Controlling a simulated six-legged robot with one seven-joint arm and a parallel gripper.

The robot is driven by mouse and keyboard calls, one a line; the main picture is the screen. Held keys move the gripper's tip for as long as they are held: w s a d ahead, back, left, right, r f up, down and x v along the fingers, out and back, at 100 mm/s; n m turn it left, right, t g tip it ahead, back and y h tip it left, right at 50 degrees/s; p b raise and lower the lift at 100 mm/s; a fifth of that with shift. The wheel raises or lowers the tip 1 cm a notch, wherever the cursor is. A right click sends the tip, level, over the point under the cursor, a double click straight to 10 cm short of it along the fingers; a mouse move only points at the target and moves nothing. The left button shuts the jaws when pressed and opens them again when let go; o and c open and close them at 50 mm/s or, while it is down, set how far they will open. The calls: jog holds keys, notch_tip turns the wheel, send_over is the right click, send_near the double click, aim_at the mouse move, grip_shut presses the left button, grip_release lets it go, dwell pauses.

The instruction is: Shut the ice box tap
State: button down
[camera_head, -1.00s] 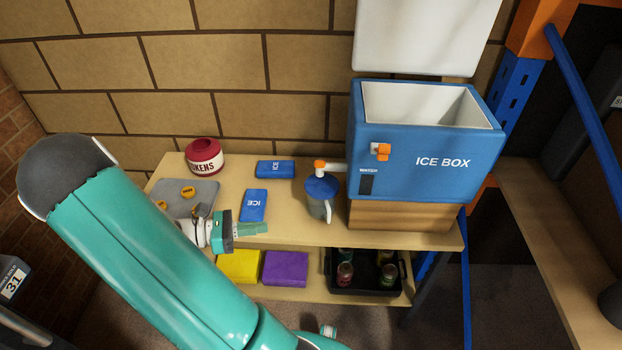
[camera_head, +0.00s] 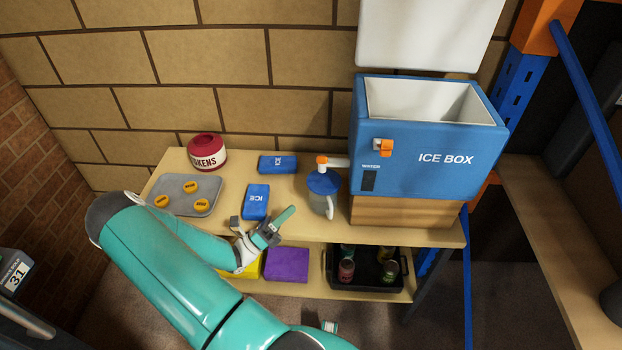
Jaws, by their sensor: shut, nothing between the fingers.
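The blue ice box (camera_head: 428,178) stands with its white lid (camera_head: 430,35) raised and its white inside empty where visible. Its tap is a white spout (camera_head: 339,162) with an orange piece (camera_head: 321,160) at its left end, above a jug (camera_head: 325,184) with a blue top. The tap's opening is too small to see, and no flow can be made out. An orange and white fitting (camera_head: 384,147) is on the box front. My gripper (camera_head: 288,213) is shut and empty over the shelf's front edge, left of and below the jug, apart from it.
On the shelf top (camera_head: 220,151) are a red TOKENS pot (camera_head: 206,158), a grey tray (camera_head: 172,187) with yellow discs, and two blue ICE packs (camera_head: 277,164), (camera_head: 255,203). Below are a purple block (camera_head: 287,266) and a black crate (camera_head: 405,270).

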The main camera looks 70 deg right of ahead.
aim_at(318, 157)
jog(key=w+r+x, duration=0.1)
jog(key=w+x, duration=0.1)
jog(key=x, duration=1)
jog(key=shift+d+r, duration=0.55)
jog(key=shift+r, duration=0.05)
jog(key=shift+r+n+t+h, duration=0.2)
jog(key=shift+n+t, duration=0.2)
jog(key=shift+n, duration=0.15)
jog(key=shift+r+n+t+h, duration=0.2)
jog(key=shift+n+t, duration=0.2)
jog(key=shift+n, duration=0.15)
jog(key=r+n+t, duration=0.1)
jog(key=n+t, duration=0.1)
jog(key=n, duration=0.1)
jog(key=d+r+n+t+y, duration=0.1)
jog(key=n+t, duration=0.1)
jog(key=r+n+t, duration=0.1)
jog(key=n+t, duration=0.1)
jog(key=n, duration=0.1)
jog(key=shift+w+d+r+n+t, duration=0.1)
jog(key=shift+d+r+n+t, duration=0.05)
jog(key=shift+r+n+t, duration=0.2)
